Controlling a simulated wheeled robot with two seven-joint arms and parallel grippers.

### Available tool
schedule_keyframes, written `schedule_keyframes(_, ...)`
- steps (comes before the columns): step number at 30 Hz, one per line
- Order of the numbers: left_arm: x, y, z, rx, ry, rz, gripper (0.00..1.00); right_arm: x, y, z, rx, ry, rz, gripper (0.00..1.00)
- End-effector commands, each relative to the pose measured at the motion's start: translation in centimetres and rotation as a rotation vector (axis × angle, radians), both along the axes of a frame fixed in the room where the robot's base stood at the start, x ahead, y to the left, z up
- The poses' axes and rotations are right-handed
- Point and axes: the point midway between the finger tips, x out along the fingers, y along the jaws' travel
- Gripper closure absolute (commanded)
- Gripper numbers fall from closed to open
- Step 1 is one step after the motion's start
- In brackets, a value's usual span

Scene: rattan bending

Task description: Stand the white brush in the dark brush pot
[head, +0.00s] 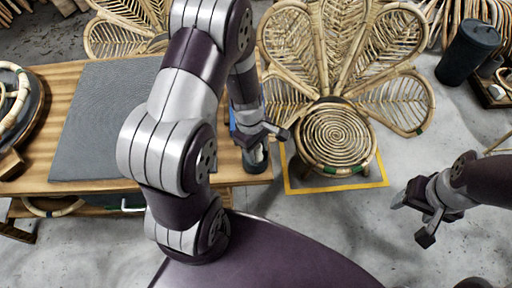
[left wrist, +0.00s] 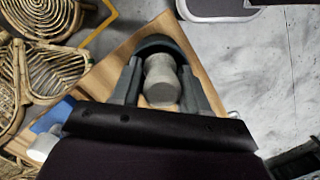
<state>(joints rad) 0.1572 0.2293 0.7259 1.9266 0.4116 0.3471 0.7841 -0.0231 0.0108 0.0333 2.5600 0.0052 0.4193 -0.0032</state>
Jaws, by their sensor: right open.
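The dark brush pot (head: 256,167) stands at the right end of the wooden table, just below my left gripper (head: 265,141). In the left wrist view, its dark curved rim (left wrist: 163,43) arcs behind a pale, waisted piece that looks like the white brush (left wrist: 161,82). The brush appears to be inside the pot; its lower part is hidden. My left gripper's fingers (left wrist: 162,88) are spread on either side of the brush, with a small gap visible at the left. My right gripper (head: 424,215) is open and empty over the floor at the right.
The wooden table (head: 110,190) carries a grey mat (head: 105,120). A blue item (left wrist: 52,116) lies near my left gripper. A rattan chair (head: 338,135) stands right of the table, inside a yellow floor outline (head: 335,188). Floor around my right gripper is clear.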

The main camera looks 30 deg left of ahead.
Motion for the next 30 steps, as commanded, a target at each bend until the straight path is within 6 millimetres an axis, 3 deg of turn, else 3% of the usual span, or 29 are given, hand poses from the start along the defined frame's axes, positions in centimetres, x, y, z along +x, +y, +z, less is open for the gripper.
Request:
schedule_keyframes(4, 0.1, 0.0, 0.3, 0.001, -0.002, 0.0, 0.4, 0.0, 0.0, 0.2, 0.0, 0.0, 0.0, 0.34)
schedule_keyframes(7, 0.2, 0.1, 1.6, 0.0, -0.004, 0.002, 0.4, 0.0, 0.0, 0.8, 0.0, 0.0, 0.0, 0.34)
schedule_keyframes(15, 0.4, 1.2, 8.7, 0.002, -0.006, 0.002, 0.4, 0.0, 0.0, 2.1, 0.0, 0.0, 0.0, 0.34)
schedule_keyframes(23, 0.3, 1.5, 12.6, 0.006, -0.01, -0.038, 0.4, 0.0, 0.0, 2.3, 0.0, 0.0, 0.0, 0.34)
schedule_keyframes(26, -0.8, 0.4, 13.9, 0.048, -0.08, -0.381, 0.4, 0.0, 0.0, 2.3, 0.0, 0.0, 0.0, 0.34)
schedule_keyframes(30, -3.1, -1.5, 15.4, 0.13, -0.189, -1.03, 0.4, 0.0, 0.0, 2.3, 0.0, 0.0, 0.0, 0.34)
